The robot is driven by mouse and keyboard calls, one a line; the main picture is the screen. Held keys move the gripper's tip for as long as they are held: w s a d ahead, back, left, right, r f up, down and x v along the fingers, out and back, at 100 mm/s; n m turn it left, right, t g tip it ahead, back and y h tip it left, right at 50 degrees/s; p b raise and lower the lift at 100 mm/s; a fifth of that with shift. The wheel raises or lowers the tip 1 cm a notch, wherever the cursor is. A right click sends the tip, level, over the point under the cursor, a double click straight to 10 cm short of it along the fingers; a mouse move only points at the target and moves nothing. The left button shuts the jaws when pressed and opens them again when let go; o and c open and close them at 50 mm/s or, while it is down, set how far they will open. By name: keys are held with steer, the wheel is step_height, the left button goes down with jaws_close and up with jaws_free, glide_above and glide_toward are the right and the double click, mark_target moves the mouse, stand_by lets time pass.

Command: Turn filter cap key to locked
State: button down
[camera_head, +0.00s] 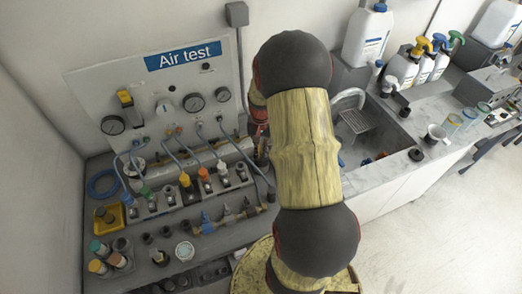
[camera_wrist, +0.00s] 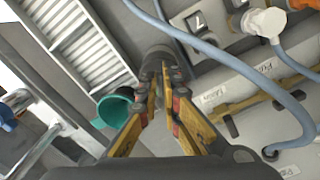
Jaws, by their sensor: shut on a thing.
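In the wrist view my gripper (camera_wrist: 165,85) has its two yellow-and-grey fingers brought close together. Their tips are shut on a small dark grey part at the foot of a round dark grey cap (camera_wrist: 159,53), which looks like the filter cap with its key. The fingers hide most of the key, so I cannot tell its angle or whether it is locked. In the head view my arm covers this spot, and the cap and fingertips cannot be made out there.
In the wrist view a teal cup-like part (camera_wrist: 115,107) is just left of the fingers. A blue-grey hose (camera_wrist: 235,68) crosses at right, above a pale labelled cylinder (camera_wrist: 238,88). The head view shows the Air test panel (camera_head: 160,90) and a sink (camera_head: 365,135).

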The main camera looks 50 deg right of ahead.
steer(key=c, duration=2)
jaws_free()
step_height(320, 180, up, 12)
steer(key=s+a+r+n+t+b, duration=0.1)
steer(key=s+a+r+n+t, duration=0.1)
steer(key=a, duration=0.9)
steer(key=s+a+r+n+t+b, duration=0.1)
steer(key=s+a+r+n, duration=0.3)
steer(key=a+r, duration=0.4)
steer(key=s+a+r+n+t+b, duration=0.1)
steer(key=s+a+r+n+t, duration=0.1)
steer(key=a, duration=1.1)
steer(key=shift+s+a+r+n+t, duration=0.2)
steer(key=shift+s+r+n, duration=0.2)
steer(key=shift+r+n, duration=0.4)
steer(key=shift+s+a+r+n+t, duration=0.15)
steer(key=shift+s+r+n, duration=0.35)
steer(key=shift+n, duration=0.5)
